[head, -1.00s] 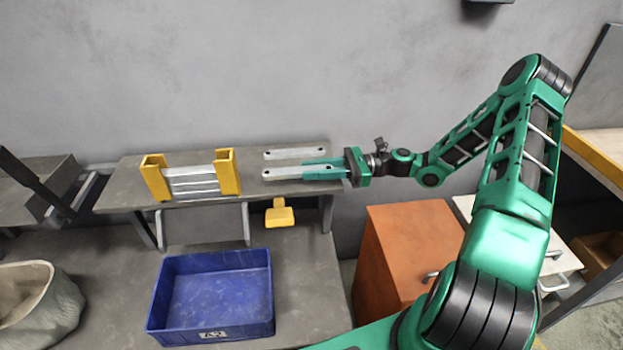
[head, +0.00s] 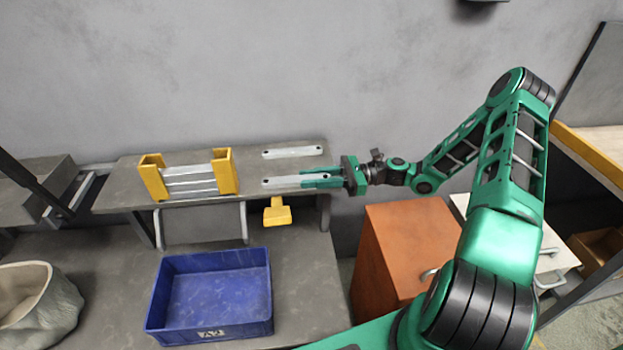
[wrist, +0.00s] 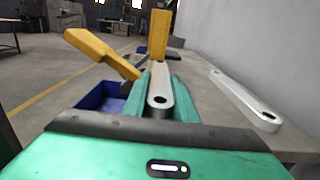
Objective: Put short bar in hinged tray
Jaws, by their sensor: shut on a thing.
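A flat light-grey bar (head: 290,182) with a hole near its end lies between the fingers of my gripper (head: 320,179). My gripper is shut on the bar's right end, over the right part of the grey shelf. The bar points left. In the wrist view the held bar (wrist: 159,88) runs straight ahead between the green fingers (wrist: 158,98). I cannot tell whether it touches the shelf. A similar bar (head: 292,152) lies apart behind it, and also shows at right in the wrist view (wrist: 243,100). I cannot tell which container is the hinged tray.
A yellow-ended rack (head: 153,178) holding several grey bars stands left on the shelf (head: 125,172). A blue bin (head: 209,334) sits on the lower bench in front. A yellow piece (head: 277,213) hangs below the shelf edge. A grey sack (head: 50,310) stands at lower left.

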